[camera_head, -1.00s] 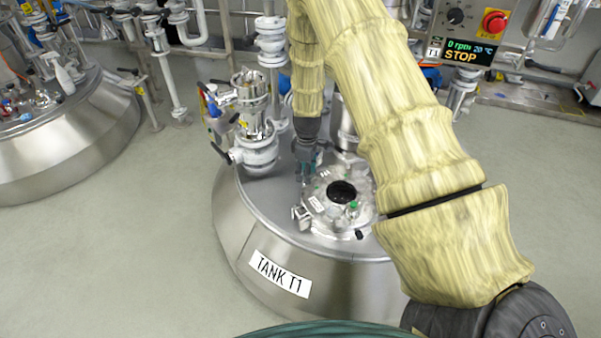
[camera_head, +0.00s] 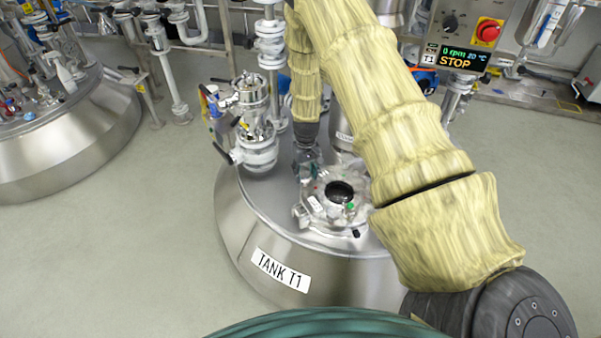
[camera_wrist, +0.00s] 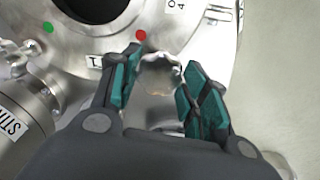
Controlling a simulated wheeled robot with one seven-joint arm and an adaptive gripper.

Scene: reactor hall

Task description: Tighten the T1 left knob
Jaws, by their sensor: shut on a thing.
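The tank T1 (camera_head: 235,240) is a steel vessel with a "TANK T1" label, and its round hatch lid (camera_head: 358,187) with a dark port lies on top. The left knob (camera_wrist: 160,72) is a scalloped metal knob at the lid's edge in the wrist view, close to a red dot. My gripper (camera_wrist: 158,88) has its teal-padded fingers on both sides of the knob, shut on it. In the head view my gripper (camera_head: 308,168) points down at the lid's left side, and the knob is hidden there behind the fingers.
White valves and pipes (camera_head: 258,130) stand on the tank left of my gripper. A control box (camera_head: 460,45) with a red button reads "0 rpm 20 °C STOP". Another tank (camera_head: 95,130) is at the far left. The floor between the tanks is clear.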

